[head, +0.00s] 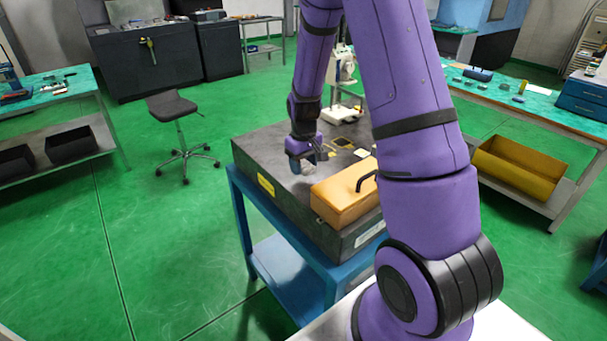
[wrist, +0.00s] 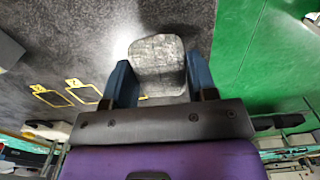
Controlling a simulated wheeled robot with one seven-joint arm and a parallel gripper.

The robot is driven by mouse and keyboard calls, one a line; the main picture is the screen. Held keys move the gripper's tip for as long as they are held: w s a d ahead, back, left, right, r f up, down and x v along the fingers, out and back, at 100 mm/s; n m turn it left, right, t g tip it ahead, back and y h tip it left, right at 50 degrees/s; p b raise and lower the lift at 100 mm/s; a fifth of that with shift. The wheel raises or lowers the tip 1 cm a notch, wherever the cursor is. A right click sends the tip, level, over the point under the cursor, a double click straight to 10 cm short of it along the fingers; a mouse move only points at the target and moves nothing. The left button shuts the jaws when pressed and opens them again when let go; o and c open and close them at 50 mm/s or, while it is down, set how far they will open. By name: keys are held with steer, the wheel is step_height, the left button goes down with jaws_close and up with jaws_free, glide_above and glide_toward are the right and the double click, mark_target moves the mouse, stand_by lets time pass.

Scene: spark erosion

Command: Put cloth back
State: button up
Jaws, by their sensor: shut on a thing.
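My gripper (head: 306,160) is low over the left part of the dark granite block (head: 262,148) on the blue stand. In the wrist view my gripper (wrist: 157,75) has its two blue fingers on either side of a grey, folded-looking cloth (wrist: 158,62). It is shut on the cloth.
An orange case (head: 343,192) with a black handle lies on the block, right of my gripper. Yellow-outlined marks (wrist: 52,96) are on the top. A white instrument stand (head: 342,85) is behind. A stool (head: 180,120) stands left on open green floor.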

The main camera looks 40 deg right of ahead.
steer(key=shift+f, duration=1.75)
steer(key=shift+f, duration=0.2)
steer(key=o, duration=1)
steer(key=shift+c, duration=0.2)
steer(key=shift+r, duration=0.15)
step_height(320, 180, up, 12)
steer(key=shift+r, duration=0.25)
step_height(320, 180, up, 8)
steer(key=r+t, duration=0.1)
glide_above(304, 181)
steer(key=s+a, duration=0.4)
steer(key=s+a+r+t, duration=0.1)
steer(key=s+a+r, duration=0.2)
steer(key=s+r, duration=0.35)
steer(key=s+a+r+t, duration=0.2)
steer(key=s+a+r, duration=0.25)
steer(key=s, duration=0.25)
steer(key=s+a+r+t, duration=0.1)
steer(key=s+r, duration=0.1)
steer(key=s, duration=0.7)
steer(key=shift+a+r, duration=0.15)
steer(key=shift+a, duration=0.1)
steer(key=shift+w, duration=0.1)
